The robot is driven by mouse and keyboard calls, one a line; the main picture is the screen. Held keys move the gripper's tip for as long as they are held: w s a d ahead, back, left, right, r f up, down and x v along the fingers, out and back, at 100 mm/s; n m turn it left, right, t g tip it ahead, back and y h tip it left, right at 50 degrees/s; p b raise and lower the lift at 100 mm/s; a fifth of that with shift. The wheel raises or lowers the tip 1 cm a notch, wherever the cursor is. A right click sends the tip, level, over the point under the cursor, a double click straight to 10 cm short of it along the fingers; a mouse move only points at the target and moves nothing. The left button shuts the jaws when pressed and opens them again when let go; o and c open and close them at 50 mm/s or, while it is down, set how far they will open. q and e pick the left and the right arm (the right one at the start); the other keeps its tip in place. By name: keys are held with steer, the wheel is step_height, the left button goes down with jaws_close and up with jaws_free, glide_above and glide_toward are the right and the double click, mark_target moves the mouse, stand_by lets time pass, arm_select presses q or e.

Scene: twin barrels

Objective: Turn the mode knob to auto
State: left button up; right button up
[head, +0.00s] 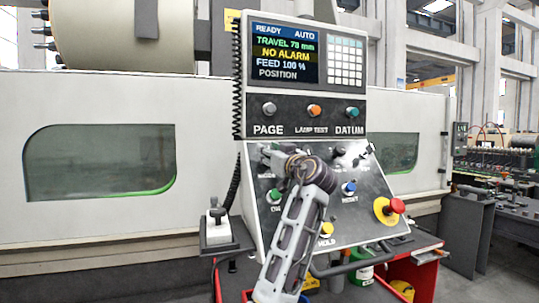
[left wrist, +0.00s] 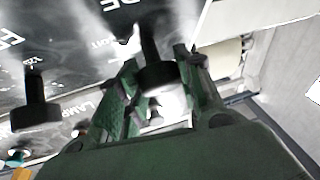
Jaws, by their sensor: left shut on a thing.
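My left gripper (head: 271,157) reaches over the upper left of the sloped control panel (head: 377,208), largely hiding the mode knob in the head view. In the left wrist view, the black mode knob (left wrist: 157,75) sits between the green fingers of my left gripper, which is shut on it. Part of an upside-down label ending in "DE" and the word "EDIT" show by the knob. Its pointer setting cannot be read. The display (head: 286,53) reads "READY AUTO" and "NO ALARM". My right gripper is not in view.
A second black knob (left wrist: 33,103) stands to the left in the left wrist view. A red emergency button (head: 397,206), a blue button (head: 349,188) and a yellow button (head: 326,229) stand on the panel. A white lever box (head: 216,226) is left of it.

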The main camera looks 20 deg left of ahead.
arm_select(q)
steer(key=o, duration=1)
steer(key=shift+s+d, duration=0.1)
steer(key=shift+s, duration=0.05)
steer(key=shift+v, duration=3.65)
